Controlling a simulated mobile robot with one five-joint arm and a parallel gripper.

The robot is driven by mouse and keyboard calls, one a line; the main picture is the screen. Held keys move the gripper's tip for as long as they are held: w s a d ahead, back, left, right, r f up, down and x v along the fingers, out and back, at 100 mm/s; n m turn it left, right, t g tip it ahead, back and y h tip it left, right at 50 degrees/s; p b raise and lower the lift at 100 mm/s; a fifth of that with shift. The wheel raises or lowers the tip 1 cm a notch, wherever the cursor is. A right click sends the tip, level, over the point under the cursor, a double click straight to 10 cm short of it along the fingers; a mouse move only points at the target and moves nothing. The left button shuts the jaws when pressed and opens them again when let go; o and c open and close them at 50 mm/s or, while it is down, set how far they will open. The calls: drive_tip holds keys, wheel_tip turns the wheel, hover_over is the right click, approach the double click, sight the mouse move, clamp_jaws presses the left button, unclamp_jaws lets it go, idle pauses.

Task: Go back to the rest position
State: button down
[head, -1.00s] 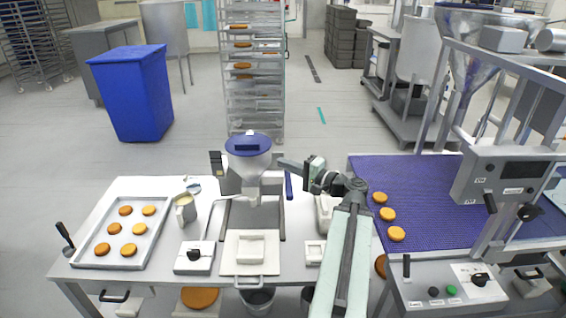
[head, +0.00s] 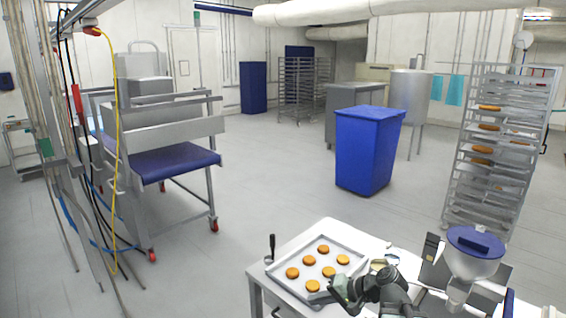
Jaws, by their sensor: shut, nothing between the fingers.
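My gripper (head: 322,295) shows at the bottom of the head view, at the end of my dark arm. It points left and overlaps the front right corner of the metal tray (head: 362,257) in the picture. Its fingers are small here, and I see nothing held in them. The tray lies on the white table (head: 320,230) with several orange-brown rounds on it. One round (head: 312,286) is close to the gripper in the picture. I cannot tell the gripper's height above the tray.
A filling machine with a blue-lidded hopper (head: 474,243) stands right of my arm. A dark-handled tool (head: 271,246) is at the tray's left corner. Beyond the table are a blue bin (head: 368,150), a rack (head: 500,140) and a conveyor frame (head: 175,165). The floor between is open.

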drive_tip(key=s+a+f+n+g+h, duration=0.3)
drive_tip(key=s+a+f+h, duration=0.15)
drive_tip(key=f, duration=0.25)
drive_tip(key=s+d+f+g+h, duration=0.2)
drive_tip(key=d+h, duration=0.3)
drive_tip(key=d, duration=0.5)
drive_tip(key=shift+s+d+f+n, duration=0.25)
drive_tip(key=shift+s+n, duration=0.05)
drive_tip(key=shift+s, duration=0.35)
